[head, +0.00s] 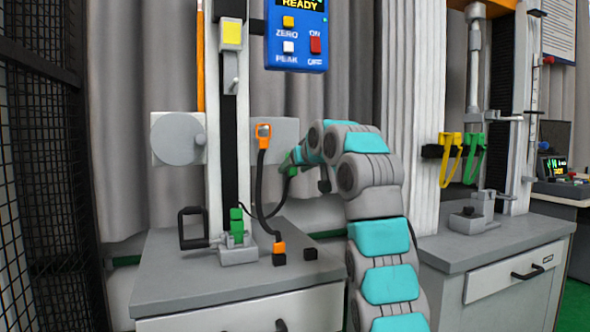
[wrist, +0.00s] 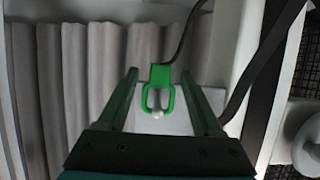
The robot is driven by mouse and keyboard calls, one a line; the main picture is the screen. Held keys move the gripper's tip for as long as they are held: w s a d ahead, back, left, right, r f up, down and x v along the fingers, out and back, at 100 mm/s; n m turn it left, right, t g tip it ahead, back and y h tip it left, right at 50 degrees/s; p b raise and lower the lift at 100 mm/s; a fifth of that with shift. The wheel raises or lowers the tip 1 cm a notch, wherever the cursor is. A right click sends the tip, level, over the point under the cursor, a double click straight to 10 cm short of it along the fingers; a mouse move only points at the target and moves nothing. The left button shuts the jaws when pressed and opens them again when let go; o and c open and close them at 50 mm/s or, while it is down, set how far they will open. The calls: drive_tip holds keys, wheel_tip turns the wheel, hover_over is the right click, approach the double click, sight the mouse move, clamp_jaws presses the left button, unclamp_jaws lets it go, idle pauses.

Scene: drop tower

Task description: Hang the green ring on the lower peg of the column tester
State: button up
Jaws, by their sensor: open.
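The green ring (wrist: 159,95) shows in the wrist view as a loop on a green tab with a black cable. The pale rounded tip of a peg (wrist: 158,114) shows at one end of the loop, and the ring appears to hang on it. My gripper (wrist: 164,80) is open, its fingers on either side of the ring and apart from it. In the head view my gripper (head: 288,161) is right of the column tester (head: 243,110), by a grey plate (head: 286,128); arm and fingers largely hide the ring. I cannot tell which peg holds it.
A black handle (head: 190,229) and a green piece (head: 237,222) are at the column's foot. Yellow (head: 451,158) and green (head: 474,158) loops hang on another stand. Wire mesh (head: 35,150) borders the left.

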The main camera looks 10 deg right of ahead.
drive_tip(key=v, duration=0.7)
drive_tip(key=s+d+f+m+g+h+p, duration=0.1)
drive_tip(key=s+f+g, duration=0.4)
drive_tip(key=s+f, duration=0.7)
drive_tip(key=s+d+f+m+g+h+p, duration=0.1)
drive_tip(key=s+f+g, duration=0.4)
drive_tip(key=s+f, duration=0.8)
drive_tip(key=s+d+f+m+g+h+p, duration=0.1)
drive_tip(key=s+f+g+p, duration=0.3)
drive_tip(key=s+f, duration=0.9)
drive_tip(key=s+d, duration=0.1)
drive_tip(key=s, duration=1.5)
drive_tip(key=shift+d+g+h+p, duration=0.2)
drive_tip(key=shift+g+h+p, duration=0.2)
